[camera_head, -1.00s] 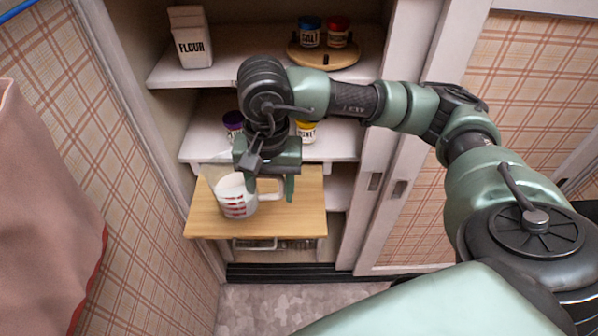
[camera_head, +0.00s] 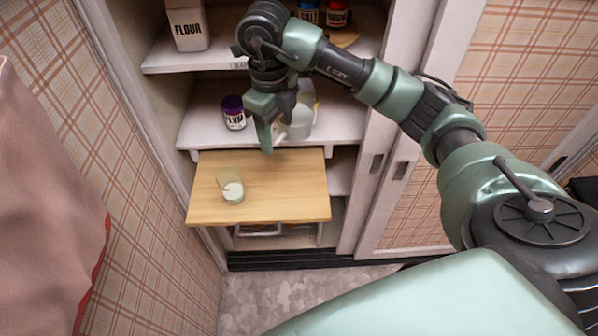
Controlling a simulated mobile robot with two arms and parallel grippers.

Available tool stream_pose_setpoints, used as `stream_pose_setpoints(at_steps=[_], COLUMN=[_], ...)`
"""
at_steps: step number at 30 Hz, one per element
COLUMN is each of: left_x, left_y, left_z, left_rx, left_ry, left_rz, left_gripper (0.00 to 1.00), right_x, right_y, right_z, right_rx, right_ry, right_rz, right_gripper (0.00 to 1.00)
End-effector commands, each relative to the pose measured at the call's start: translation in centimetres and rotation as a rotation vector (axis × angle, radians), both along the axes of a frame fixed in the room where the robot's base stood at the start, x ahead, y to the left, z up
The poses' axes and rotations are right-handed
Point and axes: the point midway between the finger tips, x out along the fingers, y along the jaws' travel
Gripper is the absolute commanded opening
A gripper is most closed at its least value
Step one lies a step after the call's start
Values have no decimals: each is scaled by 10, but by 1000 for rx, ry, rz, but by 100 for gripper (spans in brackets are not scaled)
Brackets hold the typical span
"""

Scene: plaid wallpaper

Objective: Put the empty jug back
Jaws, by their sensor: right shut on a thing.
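The clear jug (camera_head: 299,124) is at the middle shelf (camera_head: 345,118), to the right of the purple-lidded plum jar. My right gripper (camera_head: 272,132) is shut on its handle side, left of the jug body. The jug looks empty and about upright. I cannot tell whether its base touches the shelf. A small glass with a pale, milky content (camera_head: 232,190) stands on the pull-out wooden board (camera_head: 290,190) below. My left gripper is not in view.
The plum jar (camera_head: 234,113) is close left of my gripper. A yellow jar is mostly hidden behind the jug. A flour carton (camera_head: 188,28) and blue and red-lidded jars (camera_head: 337,14) are on the upper shelf. The board's right half is clear.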

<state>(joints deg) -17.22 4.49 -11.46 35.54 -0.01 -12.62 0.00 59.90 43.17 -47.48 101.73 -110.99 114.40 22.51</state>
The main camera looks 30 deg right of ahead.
Motion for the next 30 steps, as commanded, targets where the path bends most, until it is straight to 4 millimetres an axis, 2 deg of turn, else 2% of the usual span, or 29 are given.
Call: stream_pose_setpoints(at_steps=[4, 7, 17, 21, 24, 30], left_x=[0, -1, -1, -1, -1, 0], left_y=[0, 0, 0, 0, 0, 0], left_z=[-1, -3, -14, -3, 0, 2], left_rx=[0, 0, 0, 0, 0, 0], left_ry=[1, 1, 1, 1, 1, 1], left_rz=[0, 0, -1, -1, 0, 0], left_gripper=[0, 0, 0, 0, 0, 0], right_x=[4, 4, 2, 3, 3, 5], right_y=[-3, -3, -3, -4, -4, -4], right_z=[-2, -13, -95, -124, -142, -159], right_rx=[2, 4, 6, 2, 1, 2], right_ry=[0, 5, 9, 7, 6, 1], right_rz=[-136, -166, -170, -170, -169, -168], right_gripper=[0, 0, 0, 0, 0, 0])
